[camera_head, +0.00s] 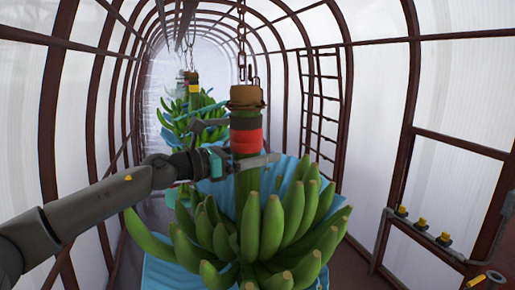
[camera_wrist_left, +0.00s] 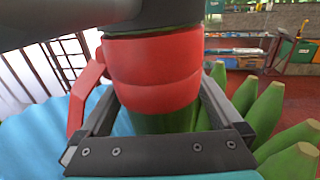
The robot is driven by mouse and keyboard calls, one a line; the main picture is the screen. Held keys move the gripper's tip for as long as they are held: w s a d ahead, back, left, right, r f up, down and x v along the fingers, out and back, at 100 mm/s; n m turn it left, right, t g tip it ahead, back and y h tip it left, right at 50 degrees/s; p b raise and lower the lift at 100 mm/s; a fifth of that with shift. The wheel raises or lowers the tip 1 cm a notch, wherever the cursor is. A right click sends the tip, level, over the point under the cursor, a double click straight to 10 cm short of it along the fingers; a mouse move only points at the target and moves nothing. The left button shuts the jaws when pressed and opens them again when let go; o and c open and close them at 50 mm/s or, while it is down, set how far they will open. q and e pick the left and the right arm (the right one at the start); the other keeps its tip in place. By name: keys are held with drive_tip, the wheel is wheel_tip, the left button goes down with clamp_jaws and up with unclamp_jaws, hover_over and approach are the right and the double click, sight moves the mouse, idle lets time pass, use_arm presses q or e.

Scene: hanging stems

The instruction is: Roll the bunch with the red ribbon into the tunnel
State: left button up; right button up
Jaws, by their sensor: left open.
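The near banana bunch (camera_head: 265,232) hangs upright with green fingers and a blue sheet around it. A red ribbon (camera_head: 246,137) wraps its stem below a brown cap (camera_head: 246,96) on a chain. The ribbon (camera_wrist_left: 152,70) fills the middle of the left wrist view, with green stem under it. My left gripper (camera_head: 245,163) is at the stem just below the ribbon. It is open, with its fingers (camera_wrist_left: 160,110) on either side of the stem; I cannot tell whether they touch it. My right gripper is not in view.
Another bunch (camera_head: 195,112) with a yellow tag (camera_head: 194,88) hangs farther in, under the overhead rail (camera_head: 184,22). Brown ribs and pale walls form the tunnel. A ladder-like frame (camera_head: 320,100) stands at right. A rail with yellow knobs (camera_head: 422,224) is at lower right.

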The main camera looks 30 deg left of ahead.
use_arm(q)
clamp_jaws()
idle(0.9)
